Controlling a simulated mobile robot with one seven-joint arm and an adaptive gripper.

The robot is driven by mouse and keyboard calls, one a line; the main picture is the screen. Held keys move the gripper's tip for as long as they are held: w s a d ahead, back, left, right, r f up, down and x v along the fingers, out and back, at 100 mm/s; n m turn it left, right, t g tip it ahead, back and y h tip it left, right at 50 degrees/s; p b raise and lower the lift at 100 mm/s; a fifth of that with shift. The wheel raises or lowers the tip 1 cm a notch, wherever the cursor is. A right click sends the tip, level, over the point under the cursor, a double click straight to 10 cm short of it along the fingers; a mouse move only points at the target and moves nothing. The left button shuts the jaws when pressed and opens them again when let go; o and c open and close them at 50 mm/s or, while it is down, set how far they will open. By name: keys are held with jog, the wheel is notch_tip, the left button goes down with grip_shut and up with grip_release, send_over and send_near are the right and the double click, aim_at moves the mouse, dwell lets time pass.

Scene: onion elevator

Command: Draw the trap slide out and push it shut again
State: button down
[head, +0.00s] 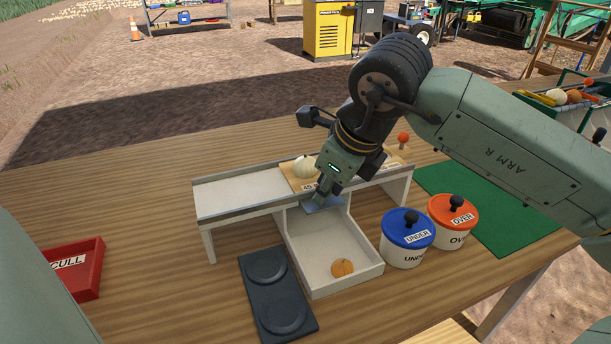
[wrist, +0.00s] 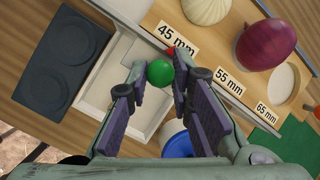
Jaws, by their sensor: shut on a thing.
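My gripper (head: 322,203) points down at the front edge of the raised white bench, beside the board's 45 mm label. In the wrist view its two purple-padded fingers (wrist: 156,90) are closed around a round green knob (wrist: 160,72). The trap slide itself cannot be made out apart from this knob; a small red part (wrist: 170,49) shows beside it. The wooden sizing board (head: 300,183) lies on the bench, with a pale onion (head: 305,167) on it. A red onion (wrist: 265,45) sits at the 55 mm hole; the 65 mm hole (wrist: 283,82) is empty.
A white open tray (head: 307,262) below the bench holds a small orange onion (head: 342,268). A dark two-well plate (head: 276,290) lies left of it. Blue-lidded (head: 407,236) and orange-lidded (head: 454,215) tubs stand right. A red cull bin (head: 76,266) is far left.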

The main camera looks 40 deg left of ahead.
jog(key=shift+a, duration=0.15)
jog(key=c, duration=1.3)
grip_release()
jog(key=shift+c, duration=0.2)
jog(key=shift+r+p, duration=1.9)
jog(key=shift+r, duration=1.15)
jog(key=shift+f, duration=0.1)
